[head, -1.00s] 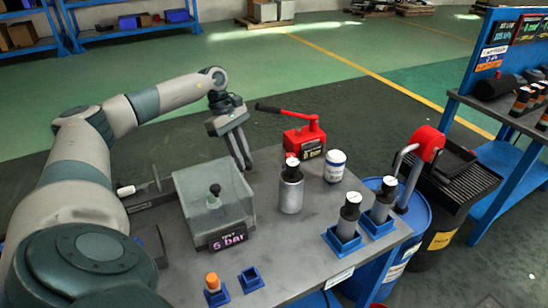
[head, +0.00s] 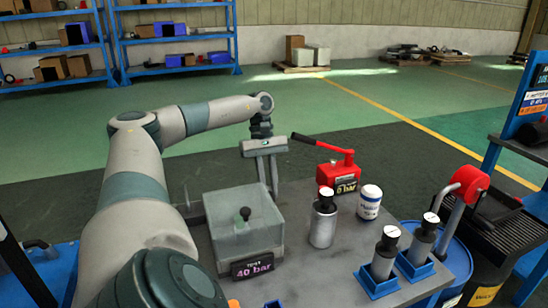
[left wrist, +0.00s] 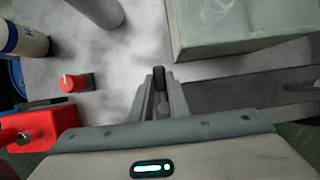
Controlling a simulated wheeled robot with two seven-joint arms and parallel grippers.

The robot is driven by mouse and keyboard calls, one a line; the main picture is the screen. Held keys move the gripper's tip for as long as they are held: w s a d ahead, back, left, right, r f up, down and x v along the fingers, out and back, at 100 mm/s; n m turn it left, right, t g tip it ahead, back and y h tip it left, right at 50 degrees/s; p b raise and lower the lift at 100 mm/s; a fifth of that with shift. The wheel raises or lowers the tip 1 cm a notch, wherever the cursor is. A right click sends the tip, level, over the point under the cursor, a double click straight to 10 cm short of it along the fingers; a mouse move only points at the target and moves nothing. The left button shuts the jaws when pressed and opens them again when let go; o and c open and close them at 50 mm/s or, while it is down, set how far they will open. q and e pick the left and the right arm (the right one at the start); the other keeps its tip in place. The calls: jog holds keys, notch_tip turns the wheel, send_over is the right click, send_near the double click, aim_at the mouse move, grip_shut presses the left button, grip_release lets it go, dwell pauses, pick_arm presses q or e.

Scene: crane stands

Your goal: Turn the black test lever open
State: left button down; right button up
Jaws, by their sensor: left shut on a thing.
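My left gripper (head: 268,192) reaches down at the bench behind the right back corner of the clear test box (head: 222,243). In the left wrist view its fingers (left wrist: 160,98) are shut on a small dark upright piece, the black test lever (left wrist: 158,77). The lever's base and its angle are hidden by the fingers, and in the head view it cannot be made out. The display on the test box (head: 253,265) reads 40 bar. My right gripper is not in view.
A red hand pump (head: 337,178) with a 0 bar display stands right of the gripper. A metal cylinder (head: 322,225) and a white-blue can (head: 369,202) stand nearby. Two dark-topped cylinders (head: 385,255) (head: 423,240) stand in blue holders.

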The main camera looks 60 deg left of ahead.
pick_arm(q)
jog(key=shift+r, duration=0.1)
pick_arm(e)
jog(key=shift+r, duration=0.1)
pick_arm(q)
jog(key=c, duration=1.7)
grip_release()
